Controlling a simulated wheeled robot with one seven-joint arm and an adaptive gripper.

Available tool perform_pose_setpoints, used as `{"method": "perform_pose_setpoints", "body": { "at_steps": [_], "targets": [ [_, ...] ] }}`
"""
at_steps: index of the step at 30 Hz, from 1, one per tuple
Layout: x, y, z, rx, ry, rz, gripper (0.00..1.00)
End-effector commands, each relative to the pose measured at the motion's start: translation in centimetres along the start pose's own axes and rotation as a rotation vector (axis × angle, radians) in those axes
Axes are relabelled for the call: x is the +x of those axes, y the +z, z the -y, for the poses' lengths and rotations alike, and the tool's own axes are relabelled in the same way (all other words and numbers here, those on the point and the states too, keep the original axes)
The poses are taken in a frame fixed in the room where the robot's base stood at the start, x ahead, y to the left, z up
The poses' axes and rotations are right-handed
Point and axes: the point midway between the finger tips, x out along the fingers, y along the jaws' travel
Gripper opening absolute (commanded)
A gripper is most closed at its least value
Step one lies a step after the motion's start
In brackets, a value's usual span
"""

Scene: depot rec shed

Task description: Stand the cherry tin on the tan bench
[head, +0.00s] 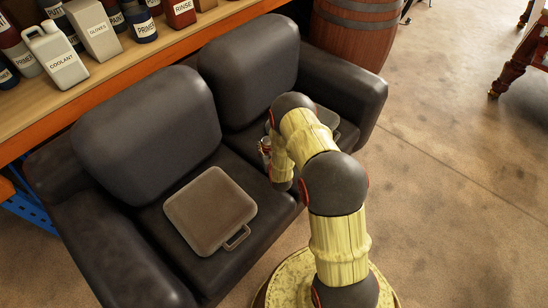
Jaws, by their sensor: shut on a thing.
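My arm reaches over the dark sofa and bends down at its far end. My gripper (271,163) is low over the right seat, mostly hidden by the last arm link. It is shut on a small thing. A small pale and reddish shape (265,146) shows just left of that link; it may be the cherry tin, but it is too small and too covered to tell, and no label can be read. I cannot make out a tan bench in this view.
The dark sofa (144,130) bears a grey-brown case (210,210) on its left seat. A second case (328,118) is partly hidden behind my arm. Bottles stand on a rack shelf (105,78) behind. A barrel (352,30) stands at the back; open floor (450,190) lies right.

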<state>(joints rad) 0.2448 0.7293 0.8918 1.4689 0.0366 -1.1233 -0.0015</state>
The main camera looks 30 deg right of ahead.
Motion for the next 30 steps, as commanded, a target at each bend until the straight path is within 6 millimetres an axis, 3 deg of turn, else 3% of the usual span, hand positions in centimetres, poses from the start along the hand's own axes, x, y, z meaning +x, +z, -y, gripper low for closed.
{"method": "perform_pose_setpoints", "body": {
  "at_steps": [6, 11, 19, 30],
  "targets": [
    [1.2, 2.0, -2.0, 0.0, 0.001, -0.005, 0.1],
    [1.5, 2.5, -2.5, 0.0, 0.0, -0.004, 0.1],
    [2.8, 5.7, -3.0, 0.0, -0.001, -0.003, 0.1],
    [3.0, 6.0, -3.0, 0.0, -0.001, -0.003, 0.1]
  ]
}}
